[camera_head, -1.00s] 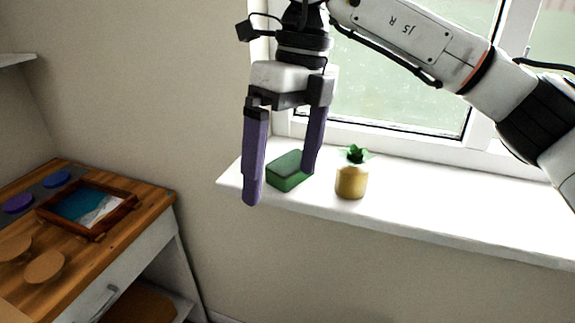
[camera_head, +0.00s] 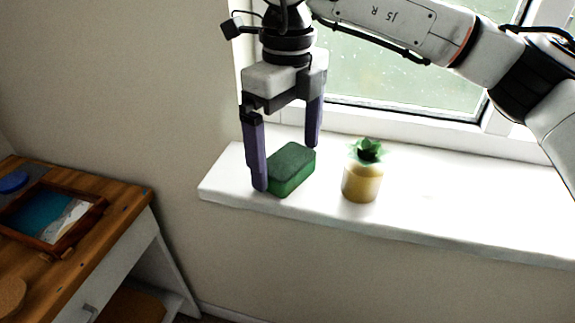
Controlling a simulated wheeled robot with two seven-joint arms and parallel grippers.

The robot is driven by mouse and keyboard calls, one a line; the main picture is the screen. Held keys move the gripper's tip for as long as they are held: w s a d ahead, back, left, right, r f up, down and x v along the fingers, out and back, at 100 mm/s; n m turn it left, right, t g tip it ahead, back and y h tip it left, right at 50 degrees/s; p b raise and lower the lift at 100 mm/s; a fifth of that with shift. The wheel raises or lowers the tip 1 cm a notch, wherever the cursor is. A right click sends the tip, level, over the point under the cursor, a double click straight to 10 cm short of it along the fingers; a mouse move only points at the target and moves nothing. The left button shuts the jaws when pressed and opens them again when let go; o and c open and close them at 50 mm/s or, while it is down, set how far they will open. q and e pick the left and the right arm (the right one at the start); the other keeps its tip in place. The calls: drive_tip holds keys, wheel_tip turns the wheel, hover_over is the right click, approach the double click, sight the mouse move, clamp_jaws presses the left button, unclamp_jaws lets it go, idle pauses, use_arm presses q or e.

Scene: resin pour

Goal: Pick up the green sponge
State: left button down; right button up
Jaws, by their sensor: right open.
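A green sponge (camera_head: 291,169) lies on the white window sill near its left end. My right gripper (camera_head: 287,168) comes down from above with two purple fingers, open. One finger is in front of the sponge's left side, and the other is behind it near the window, so the sponge shows between them. I cannot tell whether either finger touches the sponge. My left gripper is not in view.
A small yellow pot with a green plant (camera_head: 362,172) stands on the sill (camera_head: 430,205) just right of the sponge. The window (camera_head: 410,75) is close behind. A wooden desk (camera_head: 105,235) with a framed picture (camera_head: 50,217) is at lower left. The sill's right part is clear.

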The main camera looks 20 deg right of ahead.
sight(288, 159)
wheel_tip(288, 159, down, 2)
drive_tip(key=shift+f, duration=0.1)
drive_tip(key=c, duration=1.2)
wheel_tip(288, 159, up, 10)
drive_tip(key=shift+r, duration=0.15)
